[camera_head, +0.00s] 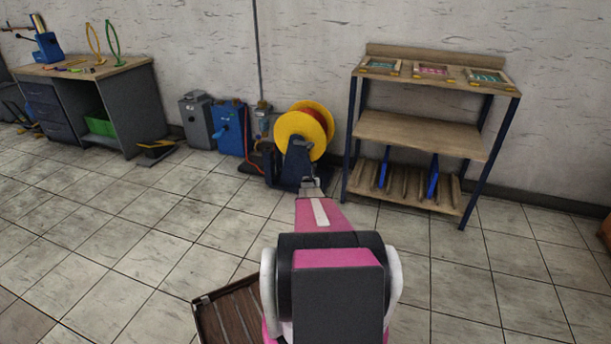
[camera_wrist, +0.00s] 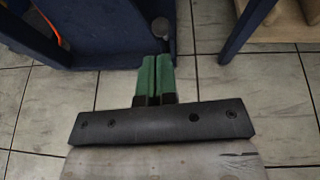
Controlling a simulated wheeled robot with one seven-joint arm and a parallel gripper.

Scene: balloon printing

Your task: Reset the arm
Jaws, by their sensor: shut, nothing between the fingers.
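My pink and white arm reaches forward over the tiled floor in the head view, toward the reel stand. My gripper shows in the wrist view (camera_wrist: 156,60) with its two green fingers together and nothing between them. Its fingertips are hidden or too small to make out in the head view. Beyond the fingers in the wrist view is a dark blue base (camera_wrist: 105,30) with a small grey knob (camera_wrist: 161,27) just past the fingertips. I cannot tell whether the fingers touch it.
A yellow reel (camera_head: 302,133) on a dark stand is straight ahead. A wooden shelf unit (camera_head: 425,132) with framed screens stands right. Grey and blue machines (camera_head: 230,127) and a workbench (camera_head: 85,70) are left. A brown slatted tray (camera_head: 228,312) lies low beside my arm.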

